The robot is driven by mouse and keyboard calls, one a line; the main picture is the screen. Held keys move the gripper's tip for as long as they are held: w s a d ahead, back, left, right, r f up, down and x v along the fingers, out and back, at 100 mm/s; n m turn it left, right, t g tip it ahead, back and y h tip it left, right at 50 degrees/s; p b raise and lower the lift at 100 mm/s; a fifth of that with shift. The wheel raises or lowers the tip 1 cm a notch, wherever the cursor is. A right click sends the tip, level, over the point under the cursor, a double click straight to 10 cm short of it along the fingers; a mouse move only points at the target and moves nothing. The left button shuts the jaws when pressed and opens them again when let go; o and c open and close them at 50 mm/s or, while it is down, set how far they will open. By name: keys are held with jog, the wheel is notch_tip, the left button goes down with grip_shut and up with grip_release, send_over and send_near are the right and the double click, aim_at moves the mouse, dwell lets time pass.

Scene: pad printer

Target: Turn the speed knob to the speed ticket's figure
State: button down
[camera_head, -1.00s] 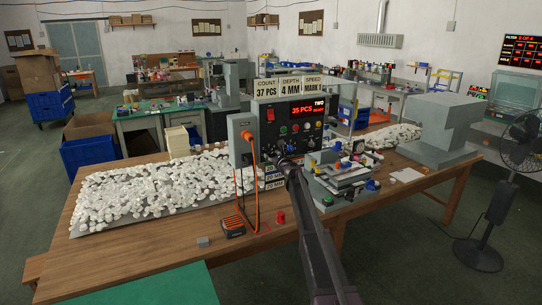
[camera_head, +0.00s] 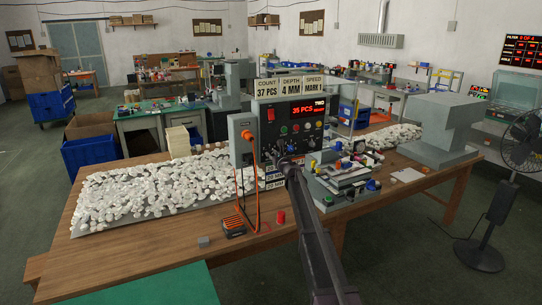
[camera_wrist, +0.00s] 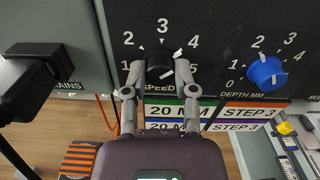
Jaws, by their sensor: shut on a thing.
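The speed knob (camera_wrist: 159,66) is black and sits on the dark panel above the word SPEED in the wrist view. A dial marked 1 to 5 surrounds it. My gripper (camera_wrist: 160,73) is shut on this knob, one finger on each side. The fingers hide part of the knob's rim, and I cannot tell surely which figure its pointer meets. In the head view my gripper (camera_head: 291,163) reaches the lower panel of the pad printer (camera_head: 292,127). The speed ticket (camera_head: 313,84) on top of the printer reads MARK 1.
The blue depth knob (camera_wrist: 267,71) is close to the right of the speed knob. A dark box (camera_wrist: 35,77) juts out at left. Step plates (camera_wrist: 180,112) lie below the dial. An orange cable (camera_head: 255,160) hangs left of my arm. A heap of white pieces (camera_head: 160,185) covers the table's left.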

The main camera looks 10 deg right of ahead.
jog(key=shift+n, duration=0.4)
jog(key=n, duration=0.3)
jog(key=shift+a, duration=0.1)
jog(key=n, duration=2.6)
jog(key=shift+f, duration=0.15)
jog(key=shift+c, duration=2)
grip_release()
